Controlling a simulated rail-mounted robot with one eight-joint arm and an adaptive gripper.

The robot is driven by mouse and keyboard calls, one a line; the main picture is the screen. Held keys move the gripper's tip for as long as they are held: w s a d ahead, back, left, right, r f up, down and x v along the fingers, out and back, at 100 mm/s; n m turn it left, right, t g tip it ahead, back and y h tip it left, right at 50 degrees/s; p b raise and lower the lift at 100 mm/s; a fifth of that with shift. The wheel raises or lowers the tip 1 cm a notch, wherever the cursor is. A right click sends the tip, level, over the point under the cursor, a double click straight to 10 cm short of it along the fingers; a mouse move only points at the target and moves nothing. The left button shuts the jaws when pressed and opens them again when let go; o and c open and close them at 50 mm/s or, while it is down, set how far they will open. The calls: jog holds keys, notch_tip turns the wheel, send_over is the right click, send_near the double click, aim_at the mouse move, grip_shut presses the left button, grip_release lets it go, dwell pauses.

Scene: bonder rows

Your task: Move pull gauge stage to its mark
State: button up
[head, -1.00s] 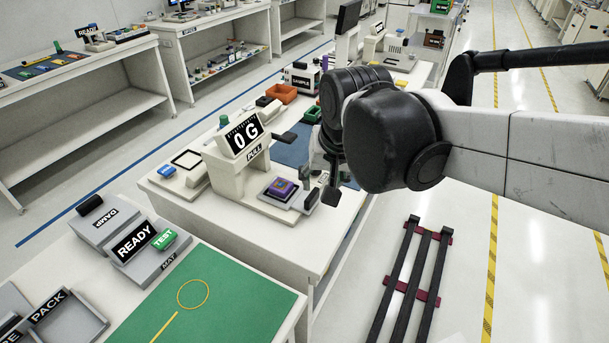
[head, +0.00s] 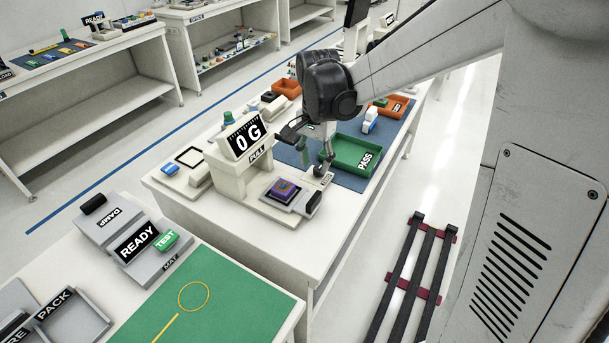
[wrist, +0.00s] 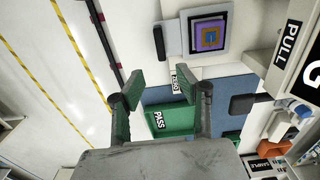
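The pull gauge stage (head: 284,193) is a small dark and silver slide carrying a purple and orange square piece. It sits on the white base of the pull gauge (head: 232,165), whose display reads 0 G. A black handle (head: 313,203) is at the stage's right end. In the wrist view the stage (wrist: 226,38) and its handle (wrist: 159,41) lie beyond the fingertips. My gripper (head: 326,163) hangs behind and to the right of the stage. Its green-padded fingers (wrist: 163,77) are spread with nothing between them. I cannot single out the stage's mark.
A green PASS tray (head: 352,154) stands on the blue mat (head: 290,152) close to my gripper. Orange bins (head: 287,88) stand farther back. A nearer table has a green mat (head: 228,310) with a yellow circle, and a READY unit (head: 137,243).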

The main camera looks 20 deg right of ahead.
aim_at(314, 197)
notch_tip(314, 197, down, 14)
jog(key=shift+r, duration=0.15)
dwell(0.4)
grip_shut()
dwell(0.4)
